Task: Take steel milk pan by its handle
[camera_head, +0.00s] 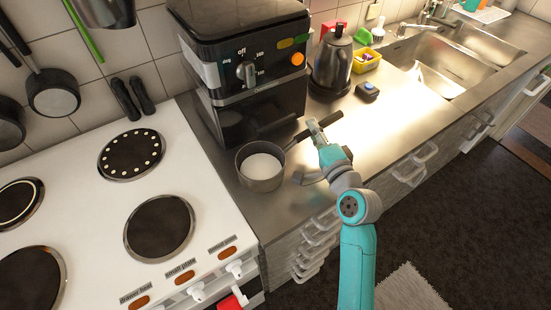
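The steel milk pan (261,183) stands upright on the steel counter, just right of the white cooker, with white contents inside. Its dark handle (332,118) points right and away, in front of the black coffee machine. My gripper (314,127) is at the handle, partway along it, and the handle shows on both sides of the fingertips. The fingers are small and overlap the handle, so I cannot tell whether they touch it or have closed around it.
The white cooker (90,210) with several dark plates lies left. The black coffee machine (250,75) stands behind the pan. A black kettle (333,62), a small dark box (367,91) and a yellow basket (366,62) are beyond the handle. Counter right of my gripper is clear.

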